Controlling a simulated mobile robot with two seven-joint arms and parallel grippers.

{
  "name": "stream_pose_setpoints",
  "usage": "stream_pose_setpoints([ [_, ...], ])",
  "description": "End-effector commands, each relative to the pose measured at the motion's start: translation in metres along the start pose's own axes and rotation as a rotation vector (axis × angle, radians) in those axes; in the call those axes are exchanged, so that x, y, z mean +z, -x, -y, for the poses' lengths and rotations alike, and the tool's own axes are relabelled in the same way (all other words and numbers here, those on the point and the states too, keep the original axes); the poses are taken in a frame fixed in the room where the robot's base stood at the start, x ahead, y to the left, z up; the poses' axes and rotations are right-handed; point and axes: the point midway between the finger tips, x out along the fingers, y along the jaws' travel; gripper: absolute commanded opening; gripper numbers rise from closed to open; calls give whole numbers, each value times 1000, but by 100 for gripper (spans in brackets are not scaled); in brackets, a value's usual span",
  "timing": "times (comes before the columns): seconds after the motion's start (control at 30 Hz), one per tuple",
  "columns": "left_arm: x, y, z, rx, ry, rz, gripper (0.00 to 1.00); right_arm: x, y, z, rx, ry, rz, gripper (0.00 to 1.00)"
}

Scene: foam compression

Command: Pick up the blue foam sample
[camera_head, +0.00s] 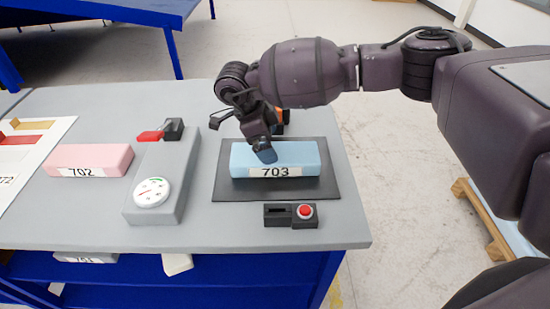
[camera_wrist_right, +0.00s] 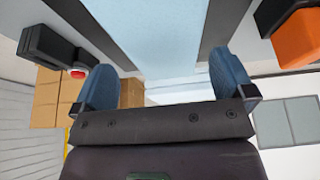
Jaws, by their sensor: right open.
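The blue foam sample (camera_head: 305,158), labelled 703, lies on a dark mat (camera_head: 228,190) at the right of the grey table. It also shows in the right wrist view (camera_wrist_right: 160,35), as a wide light-blue band beyond and between the fingers. My right gripper (camera_head: 262,150) is over the blue sample, pointing down. In the right wrist view my right gripper (camera_wrist_right: 165,75) has its two blue-grey fingertips wide apart with nothing held between them. Whether the fingertips touch the foam cannot be told. My left gripper is in neither view.
A pink block (camera_head: 90,158) labelled 702 and a grey gauge device (camera_head: 165,180) stand to the left. A black box with a red button (camera_head: 305,211) sits in front of the mat. An orange-and-black object (camera_wrist_right: 297,38) is behind the sample. The table's right edge is close.

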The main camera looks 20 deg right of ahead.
Motion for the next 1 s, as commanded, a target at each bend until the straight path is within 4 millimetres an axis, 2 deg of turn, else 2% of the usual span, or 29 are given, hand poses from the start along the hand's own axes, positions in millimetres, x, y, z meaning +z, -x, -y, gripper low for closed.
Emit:
stream_pose_setpoints([
  [0.2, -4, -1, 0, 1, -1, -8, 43, 3, -31, 0, 4, 0, -2, 100],
  [0.3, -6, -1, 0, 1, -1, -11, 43, 3, -40, 1, 1, 0, -2, 100],
  [0.53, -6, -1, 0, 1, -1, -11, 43, 3, -42, 1, 0, 0, -1, 100],
  [0.73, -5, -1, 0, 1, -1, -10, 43, 3, -42, 1, 1, 0, -1, 71],
  [1.0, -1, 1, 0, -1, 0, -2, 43, 2, -40, 1, 0, 0, -1, 70],
])
